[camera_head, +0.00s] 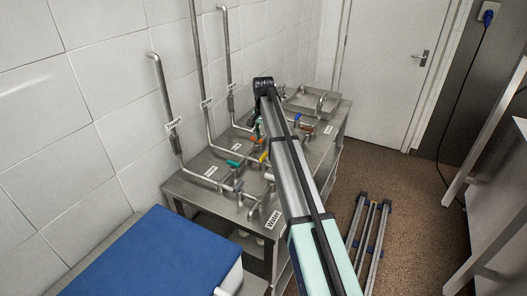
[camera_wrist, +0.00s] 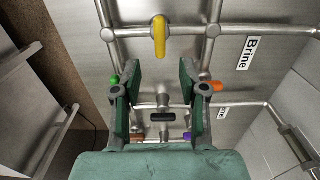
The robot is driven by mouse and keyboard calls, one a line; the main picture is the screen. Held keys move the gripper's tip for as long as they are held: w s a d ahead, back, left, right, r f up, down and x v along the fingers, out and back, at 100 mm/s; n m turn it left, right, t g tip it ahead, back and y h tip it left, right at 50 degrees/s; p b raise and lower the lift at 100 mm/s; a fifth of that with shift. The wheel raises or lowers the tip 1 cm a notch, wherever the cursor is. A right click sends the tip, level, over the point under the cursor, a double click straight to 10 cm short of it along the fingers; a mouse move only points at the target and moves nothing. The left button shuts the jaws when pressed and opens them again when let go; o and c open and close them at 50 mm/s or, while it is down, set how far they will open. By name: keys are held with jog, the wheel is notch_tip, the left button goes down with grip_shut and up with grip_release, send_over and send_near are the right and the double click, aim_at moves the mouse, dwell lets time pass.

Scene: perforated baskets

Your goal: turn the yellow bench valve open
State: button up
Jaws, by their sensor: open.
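The yellow valve handle (camera_wrist: 159,38) shows at the top middle of the wrist view. It lies crosswise to the steel pipe (camera_wrist: 130,32) that runs left to right there. In the head view the yellow handle (camera_head: 262,157) is a small patch on the steel bench, left of my arm. My gripper (camera_wrist: 161,78) is open, with its two green and grey fingers apart and nothing between their tips. The yellow handle lies beyond the tips in the picture, roughly in line with the gap. In the head view my arm hides most of the gripper.
The bench (camera_head: 205,180) carries other valves: a green handle (camera_head: 234,163), orange handle (camera_head: 265,141) and blue handle (camera_head: 298,118). A "Brine" label (camera_wrist: 248,53) sits beside the pipes. A blue-topped box (camera_head: 150,255) stands in front. Pipes rise along the tiled wall.

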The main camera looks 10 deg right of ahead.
aim_at(263, 155)
notch_tip(263, 155, down, 8)
jog(key=shift+f+p, duration=0.25)
jog(key=shift+p, duration=0.9)
grip_shut()
